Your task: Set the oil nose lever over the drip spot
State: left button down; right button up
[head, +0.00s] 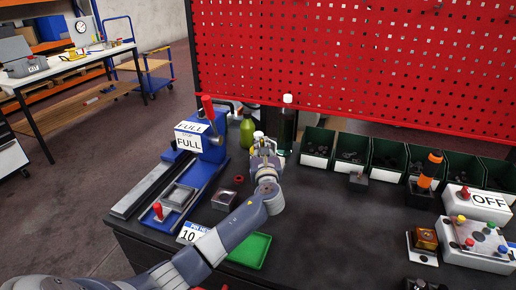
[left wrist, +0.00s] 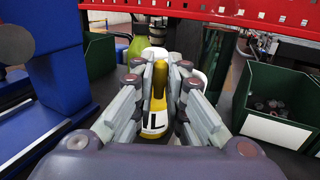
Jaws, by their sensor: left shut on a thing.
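My left gripper (head: 264,146) is at the back of the dark table, in front of the pegboard. In the head view the gripper mostly hides this piece. A green bottle (head: 247,130) stands just left of the gripper and also shows behind it in the left wrist view (left wrist: 138,47). I cannot make out a drip spot. My right gripper is not in view.
A blue vise-like machine (head: 205,145) with a "FULL" sign stands left. Green bins (head: 353,150) line the back right. A tall dark bottle (head: 287,125) stands close behind the gripper.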

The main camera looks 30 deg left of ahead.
pick_arm(q)
jog(key=shift+w+d+n+g+y+b, duration=0.25)
jog(key=shift+w+n+g+y+b, duration=0.15)
jog(key=shift+n+g+y, duration=0.4)
jog(key=shift+w+d+n+g+y+b, duration=0.3)
jog(key=shift+n+g+y+b, duration=0.15)
jog(key=shift+n+g+y, duration=0.4)
jog(key=shift+w+d+n+g+y+b, duration=0.25)
jog(key=shift+w+n+g+y+b, duration=0.25)
jog(key=shift+g, duration=0.45)
jog(key=shift+s, duration=0.2)
jog(key=c, duration=1.9)
grip_release()
jog(key=v, duration=1.2)
jog(key=shift+f, duration=0.15)
jog(key=shift+w, duration=0.1)
